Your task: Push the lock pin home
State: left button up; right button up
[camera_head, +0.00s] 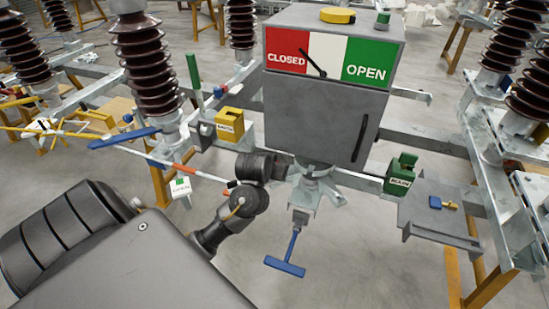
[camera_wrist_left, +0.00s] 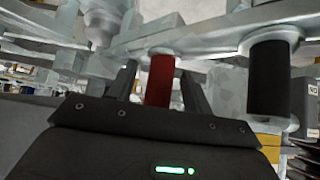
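In the left wrist view a red cylinder (camera_wrist_left: 160,82), possibly the lock pin's grip, stands upright under a grey metal bracket. The two dark fingers of my left gripper (camera_wrist_left: 161,88) are to either side of it, with narrow gaps showing, so the gripper looks open around it. Whether the fingers reach fully past it I cannot tell. In the head view my left arm reaches to the steel frame just below the grey cabinet (camera_head: 320,115). Its fingertips and the red cylinder are hidden there. My right gripper is not in view.
A black cylinder (camera_wrist_left: 267,78) hangs right of the red one. The cabinet's pointer (camera_head: 316,62) is near the red and white border. A blue T-handle (camera_head: 285,266) hangs below. A yellow box (camera_head: 230,124) and green padlock (camera_head: 400,172) sit on the frame; a grey shelf (camera_head: 425,215) is right.

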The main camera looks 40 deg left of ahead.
pick_arm(q)
jog(key=shift+s+r+p, duration=0.15)
jog(key=shift+r+p, duration=0.15)
jog(key=shift+p, duration=0.05)
jog(key=p+v, duration=0.6)
jog(key=v, duration=0.4)
jog(key=shift+s, duration=0.1)
dwell(0.5)
